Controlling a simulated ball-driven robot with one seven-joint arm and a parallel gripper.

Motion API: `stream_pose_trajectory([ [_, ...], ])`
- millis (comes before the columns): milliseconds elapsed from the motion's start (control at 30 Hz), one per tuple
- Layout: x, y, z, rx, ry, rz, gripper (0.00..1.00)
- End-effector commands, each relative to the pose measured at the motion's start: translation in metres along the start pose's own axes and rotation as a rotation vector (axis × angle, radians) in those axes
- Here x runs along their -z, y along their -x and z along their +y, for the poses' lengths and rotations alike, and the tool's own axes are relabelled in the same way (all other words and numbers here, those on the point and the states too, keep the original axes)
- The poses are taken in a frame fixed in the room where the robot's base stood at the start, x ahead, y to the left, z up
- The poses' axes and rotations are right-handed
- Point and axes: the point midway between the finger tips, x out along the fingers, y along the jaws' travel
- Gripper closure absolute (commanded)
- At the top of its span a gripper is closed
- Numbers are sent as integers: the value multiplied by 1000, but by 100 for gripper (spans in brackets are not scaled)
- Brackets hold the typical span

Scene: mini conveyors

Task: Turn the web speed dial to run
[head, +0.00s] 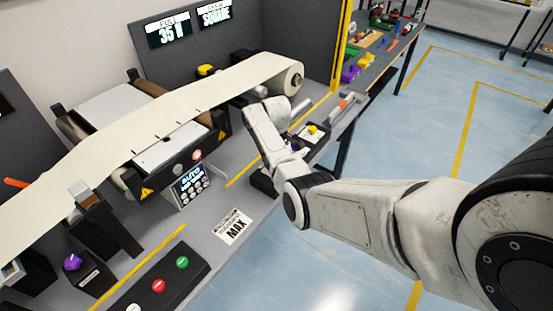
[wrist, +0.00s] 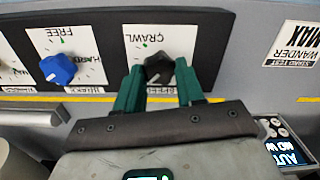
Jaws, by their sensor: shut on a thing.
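In the wrist view a black dial (wrist: 160,66) sits on a white plate (wrist: 177,38). The plate's visible lettering is upside down and reads "CRAWL" and "SPEED", with a green dot by "CRAWL". My gripper (wrist: 159,84) has its two teal fingers on either side of this dial and is shut on it. A pale mark shows on the dial, but its exact setting is hard to read. In the head view my own arm hides the dial and the fingertips.
A blue dial (wrist: 57,69) on a "FREE"/"HARD" plate is beside it on the same black panel. The "AUTO" display (wrist: 290,150) is at lower right. In the head view a pale web (head: 225,90) runs over rollers, and red (head: 158,286) and green (head: 182,262) buttons are at lower left.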

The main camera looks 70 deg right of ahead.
Motion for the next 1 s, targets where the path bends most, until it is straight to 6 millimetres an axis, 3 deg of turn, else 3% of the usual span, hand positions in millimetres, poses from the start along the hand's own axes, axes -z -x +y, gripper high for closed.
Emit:
stream_pose_trajectory([
  [400, 2, 2, 1, -4, 199, 5, 92],
  [967, 2, 2, 0, -4, 229, 6, 92],
  [1000, 2, 2, 0, -4, 229, 6, 60],
])
